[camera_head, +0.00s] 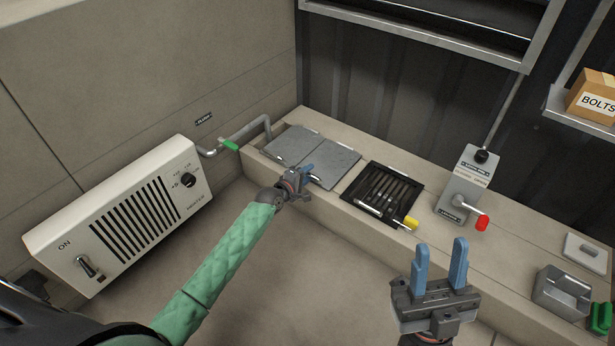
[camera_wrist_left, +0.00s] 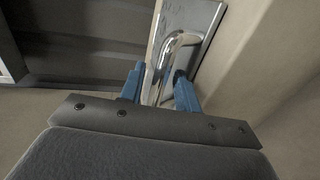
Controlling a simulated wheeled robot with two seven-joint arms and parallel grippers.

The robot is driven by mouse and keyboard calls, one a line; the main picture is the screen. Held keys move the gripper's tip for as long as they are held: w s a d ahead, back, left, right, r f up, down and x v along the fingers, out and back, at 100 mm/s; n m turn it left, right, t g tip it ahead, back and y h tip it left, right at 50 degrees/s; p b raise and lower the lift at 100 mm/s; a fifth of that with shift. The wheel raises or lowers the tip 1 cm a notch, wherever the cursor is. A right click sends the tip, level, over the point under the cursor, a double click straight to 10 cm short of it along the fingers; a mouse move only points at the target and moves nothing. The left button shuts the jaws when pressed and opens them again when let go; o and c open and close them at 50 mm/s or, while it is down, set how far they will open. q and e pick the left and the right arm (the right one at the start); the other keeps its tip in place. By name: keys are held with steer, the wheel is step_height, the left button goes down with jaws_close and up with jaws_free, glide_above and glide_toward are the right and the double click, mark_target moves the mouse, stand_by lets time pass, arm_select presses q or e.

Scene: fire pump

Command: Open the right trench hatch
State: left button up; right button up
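Two flat grey trench hatches lie side by side in the concrete ledge. The right hatch (camera_head: 336,160) lies flat beside the left hatch (camera_head: 292,144). My left gripper (camera_head: 304,174) is at the front edge of the right hatch. In the left wrist view its blue fingers (camera_wrist_left: 160,92) are apart, with a curved shiny metal handle (camera_wrist_left: 178,45) between and just beyond them. I see no firm grip on the handle, and the fingertips partly hide it. My right gripper (camera_head: 442,265) is open and empty, held in front of the ledge.
A grey lever box (camera_head: 462,187) with a red knob stands further right. A pipe with a green handle (camera_head: 229,145) and a white heater (camera_head: 125,215) are on the left.

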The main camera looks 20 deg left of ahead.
arm_select(q)
steer(key=shift+w, duration=0.15)
jaws_close()
